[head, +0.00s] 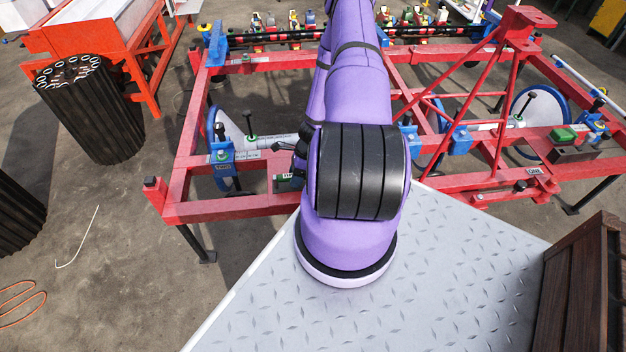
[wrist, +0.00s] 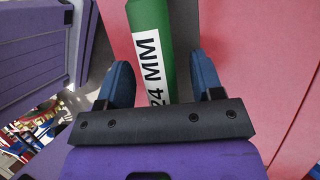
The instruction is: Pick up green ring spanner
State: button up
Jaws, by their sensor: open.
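In the wrist view, a green bar with a white label reading "24 MM" (wrist: 152,50) runs between the two blue fingers of my gripper (wrist: 162,82). It looks like the green ring spanner. My gripper is open, with a finger on each side of the bar and a visible gap to each. The bar's lower end is hidden behind the dark gripper body, and its upper end is cut off by the picture edge. A pink-red surface lies behind it. In the head view my purple arm hides the gripper, and I cannot make out the spanner for certain.
A red steel frame (head: 240,210) with blue clamps and wheels spans the head view. A grey tread-plate (head: 440,270) lies in front. Black tube bundles (head: 95,115) stand at left, and a brown wooden crate (head: 575,290) at right. The concrete floor at lower left is mostly clear.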

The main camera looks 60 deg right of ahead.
grip_shut()
dwell(0.3)
